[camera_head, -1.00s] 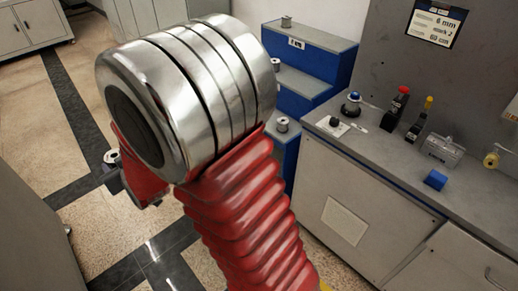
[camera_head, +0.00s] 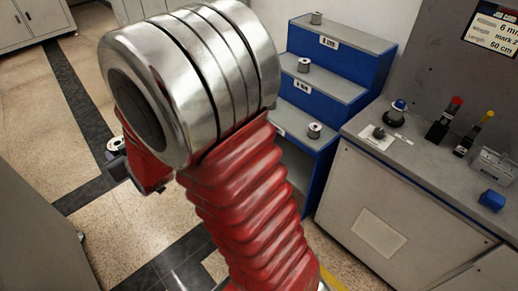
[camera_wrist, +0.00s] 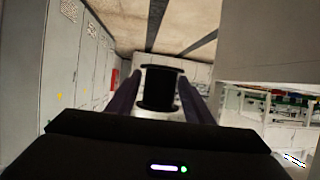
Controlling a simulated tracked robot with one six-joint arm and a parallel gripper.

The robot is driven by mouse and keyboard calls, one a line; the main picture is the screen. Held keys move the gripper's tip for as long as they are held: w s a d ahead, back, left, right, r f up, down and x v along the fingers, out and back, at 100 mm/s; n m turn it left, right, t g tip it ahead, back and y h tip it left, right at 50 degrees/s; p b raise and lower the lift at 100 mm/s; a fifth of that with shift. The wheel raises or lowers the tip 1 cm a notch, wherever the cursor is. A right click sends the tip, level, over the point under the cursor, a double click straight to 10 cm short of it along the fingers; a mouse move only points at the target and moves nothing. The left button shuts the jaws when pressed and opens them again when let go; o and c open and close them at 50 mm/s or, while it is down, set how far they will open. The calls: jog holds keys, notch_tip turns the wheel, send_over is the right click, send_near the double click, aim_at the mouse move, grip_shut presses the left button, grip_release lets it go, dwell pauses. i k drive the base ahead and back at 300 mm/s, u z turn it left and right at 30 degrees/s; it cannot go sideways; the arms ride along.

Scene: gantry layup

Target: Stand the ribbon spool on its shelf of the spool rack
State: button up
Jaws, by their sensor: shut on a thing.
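The ribbon spool (camera_wrist: 160,88) is in my gripper (camera_wrist: 159,102), between its two fingers in the wrist view. In the head view the held spool (camera_head: 115,144) shows small at the left, beside my arm, which hides most of my gripper. The spool rack (camera_head: 377,85) is a blue stepped stand with grey shelves, right of my arm. Shelf labels face front, too small to read surely. My gripper is well apart from the rack, to its left.
Cabinets line the left. The speckled floor with dark strips is open between.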

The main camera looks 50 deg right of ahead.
aim_at(291, 166)
jog(key=u, duration=0.1)
jog(key=i, duration=1.2)
jog(key=z, duration=1.7)
jog(key=i, duration=0.6)
jog(key=u, duration=0.05)
